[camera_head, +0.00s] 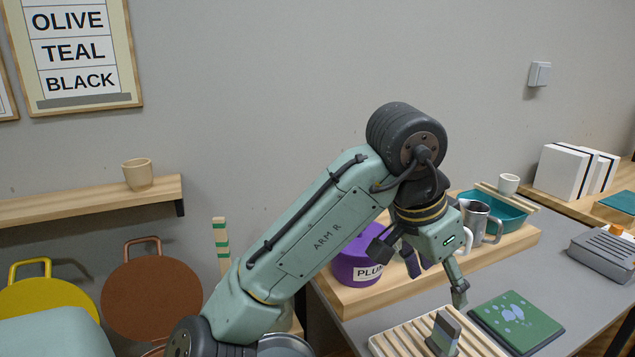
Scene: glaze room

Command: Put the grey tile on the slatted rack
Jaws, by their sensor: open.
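A small grey tile (445,331) stands upright, slightly tilted, over the pale wooden slatted rack (390,344) at the bottom of the view. It looks to rest on the slats; its lower edge is not clear. My gripper (425,277) is above and behind the tile, with its fingers spread and nothing between them. One finger reaches down to the right, just above the tile and apart from it. The rack's near edge is cut off by the frame.
A green board with pale blotches (530,326) lies right of the rack. Behind my gripper, a wooden riser (385,297) bears a purple PLUM pot (353,268), a metal pitcher (474,218) and a teal basin (506,221). A grey slotted block (601,256) stands at right.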

